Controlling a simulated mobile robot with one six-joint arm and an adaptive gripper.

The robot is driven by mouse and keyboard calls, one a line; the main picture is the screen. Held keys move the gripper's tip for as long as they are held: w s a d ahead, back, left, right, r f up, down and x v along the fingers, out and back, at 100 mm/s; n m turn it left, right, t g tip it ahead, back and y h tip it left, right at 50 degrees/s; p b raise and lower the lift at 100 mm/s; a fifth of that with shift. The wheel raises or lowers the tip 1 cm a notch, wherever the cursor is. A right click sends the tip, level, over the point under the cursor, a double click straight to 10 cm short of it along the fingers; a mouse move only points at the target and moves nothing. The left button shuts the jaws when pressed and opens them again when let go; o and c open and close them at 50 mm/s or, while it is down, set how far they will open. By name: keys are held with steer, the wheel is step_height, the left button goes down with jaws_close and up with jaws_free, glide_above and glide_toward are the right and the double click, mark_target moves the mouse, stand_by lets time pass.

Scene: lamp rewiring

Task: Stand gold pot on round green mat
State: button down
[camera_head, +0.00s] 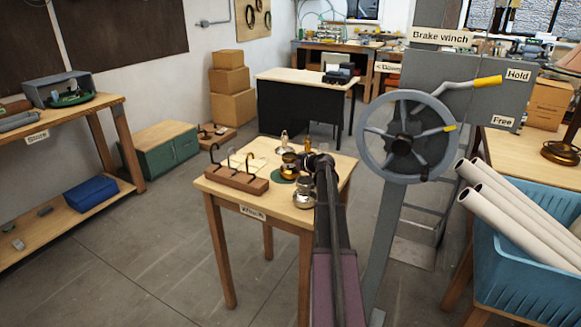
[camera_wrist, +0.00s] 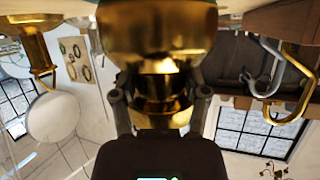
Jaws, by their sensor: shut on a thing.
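The gold pot (camera_head: 289,158) is at the small wooden table, in the grip of my gripper (camera_head: 303,162), which reaches in from the right. In the wrist view the gold pot (camera_wrist: 155,40) fills the top middle, and the two fingers of my gripper (camera_wrist: 160,98) close on its narrower part. The round green mat (camera_head: 280,174) lies on the table directly below the pot in the head view; part of it is hidden by the pot. I cannot tell whether the pot's base touches the mat.
A wooden rack with hooks (camera_head: 236,180) stands left of the mat. A silvery pot (camera_head: 303,196) stands near the table's front right. A small gold item (camera_head: 309,146) and a pale bottle-like item (camera_head: 284,138) stand behind. The brake winch wheel (camera_head: 408,136) rises right of my arm.

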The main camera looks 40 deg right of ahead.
steer(key=shift+f, duration=0.2)
steer(key=shift+s+a+f+b, duration=0.2)
steer(key=shift+s+a+b, duration=0.2)
steer(key=shift+b, duration=0.3)
steer(key=shift+c, duration=0.8)
jaws_free()
steer(key=shift+s, duration=0.1)
steer(key=shift+o, duration=0.4)
steer(key=shift+s+a, duration=0.1)
steer(key=shift+f, duration=0.1)
steer(key=shift+r+p, duration=0.45)
steer(key=shift+p, duration=0.2)
steer(key=d+p+v, duration=0.1)
steer(key=p+v, duration=0.3)
steer(key=v, duration=0.7)
steer(key=shift+r+p, duration=0.3)
steer(key=shift+p, duration=0.05)
